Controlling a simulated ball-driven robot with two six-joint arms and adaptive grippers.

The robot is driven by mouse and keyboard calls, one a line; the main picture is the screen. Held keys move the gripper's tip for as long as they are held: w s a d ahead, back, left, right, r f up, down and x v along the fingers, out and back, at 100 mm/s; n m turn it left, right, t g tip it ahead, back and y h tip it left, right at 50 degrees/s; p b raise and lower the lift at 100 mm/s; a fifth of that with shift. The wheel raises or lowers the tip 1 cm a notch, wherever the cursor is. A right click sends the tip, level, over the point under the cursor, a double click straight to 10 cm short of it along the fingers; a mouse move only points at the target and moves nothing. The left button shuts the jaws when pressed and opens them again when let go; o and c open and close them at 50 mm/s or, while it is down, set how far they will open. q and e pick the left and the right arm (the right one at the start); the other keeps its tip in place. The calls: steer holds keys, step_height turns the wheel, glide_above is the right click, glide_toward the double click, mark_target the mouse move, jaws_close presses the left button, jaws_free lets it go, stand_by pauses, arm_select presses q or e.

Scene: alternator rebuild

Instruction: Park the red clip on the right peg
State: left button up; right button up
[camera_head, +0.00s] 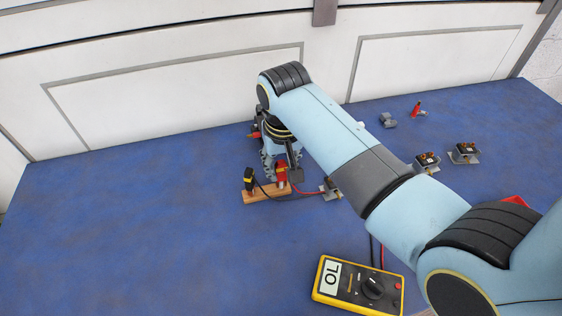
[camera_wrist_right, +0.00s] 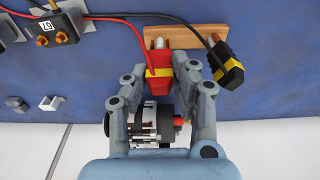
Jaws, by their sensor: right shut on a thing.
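The red clip (camera_head: 282,174) with a yellow band sits between the fingers of my right gripper (camera_head: 281,168), which is shut on it. In the right wrist view the red clip (camera_wrist_right: 158,73) lies between the two fingers (camera_wrist_right: 160,85). Its tip is at a pale peg (camera_wrist_right: 158,43) on the wooden bar (camera_wrist_right: 185,32); I cannot tell whether the clip is seated. The bar also shows in the head view (camera_head: 258,195). A black clip (camera_head: 248,180) with a yellow band stands at the bar's left end. My left gripper is out of view.
A yellow meter (camera_head: 350,288) reading OL lies at the front. Red and black leads run by the bar. A labelled black block (camera_wrist_right: 58,30) is beside it. More blocks (camera_head: 465,150) and a small red part (camera_head: 416,109) lie at right. The blue table is clear at left.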

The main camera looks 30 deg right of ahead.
steer(key=o, duration=0.9)
step_height(320, 180, up, 8)
steer(key=shift+r+p, duration=0.25)
steer(key=shift+p, duration=0.3)
